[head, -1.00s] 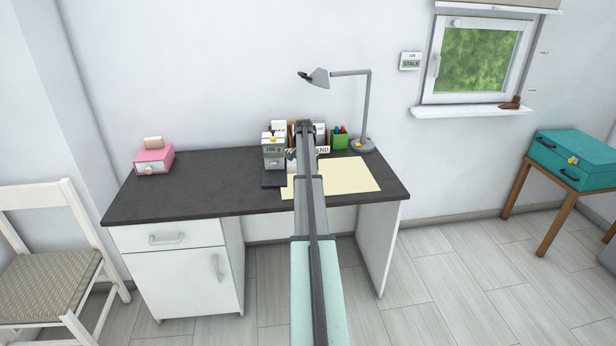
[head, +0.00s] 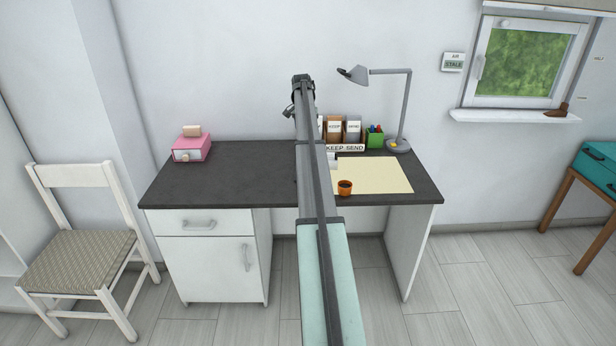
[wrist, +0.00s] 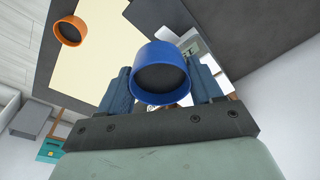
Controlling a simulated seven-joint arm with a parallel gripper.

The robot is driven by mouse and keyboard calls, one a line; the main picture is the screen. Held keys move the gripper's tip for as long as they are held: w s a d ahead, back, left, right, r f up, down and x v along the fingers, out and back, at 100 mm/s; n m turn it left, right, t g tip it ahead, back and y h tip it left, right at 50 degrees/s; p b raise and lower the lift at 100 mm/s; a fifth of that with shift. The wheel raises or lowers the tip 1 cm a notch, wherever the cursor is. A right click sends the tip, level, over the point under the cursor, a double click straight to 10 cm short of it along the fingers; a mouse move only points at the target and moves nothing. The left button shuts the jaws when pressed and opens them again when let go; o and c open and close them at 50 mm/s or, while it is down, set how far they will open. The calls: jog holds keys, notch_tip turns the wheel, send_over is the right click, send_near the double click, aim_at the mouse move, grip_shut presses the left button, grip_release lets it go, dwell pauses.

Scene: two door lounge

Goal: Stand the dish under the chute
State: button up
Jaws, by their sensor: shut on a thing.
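My gripper (head: 303,80) is raised above the back of the desk in the head view. In the wrist view its two blue-grey fingers (wrist: 160,88) are shut on a round blue dish (wrist: 154,52) with a dark inside. The dish is hidden in the head view. A small orange dish (head: 345,187) stands on the cream sheet near the desk's front edge, and it also shows in the wrist view (wrist: 70,30). The chute cannot be made out now; my arm covers that part of the desk, leaving only a white piece (head: 332,160) beside it.
The dark desk (head: 230,180) holds a pink box (head: 191,149) at left. Behind the cream sheet (head: 385,175) are KEEP and SEND holders (head: 344,147), a green pen cup (head: 375,138) and a lamp (head: 405,110). The desk's left-middle is clear.

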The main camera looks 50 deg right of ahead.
jog(key=shift+w+d+r+m, duration=0.1)
jog(key=shift+d+r+m, duration=0.05)
jog(key=shift+r+m, duration=0.3)
jog(key=shift+s+a+f+m, duration=0.2)
jog(key=shift+s+m, duration=0.1)
jog(key=shift+m, duration=0.35)
jog(key=shift+f, duration=0.2)
notch_tip(320, 180, down, 17)
jog(key=shift+f, duration=0.2)
jog(key=shift+f, duration=0.2)
jog(key=o, duration=1.1)
jog(key=r, duration=0.4)
jog(key=a+r, duration=0.1)
jog(key=r, duration=0.7)
jog(key=shift+a+r, duration=0.15)
jog(key=shift+a, duration=0.2)
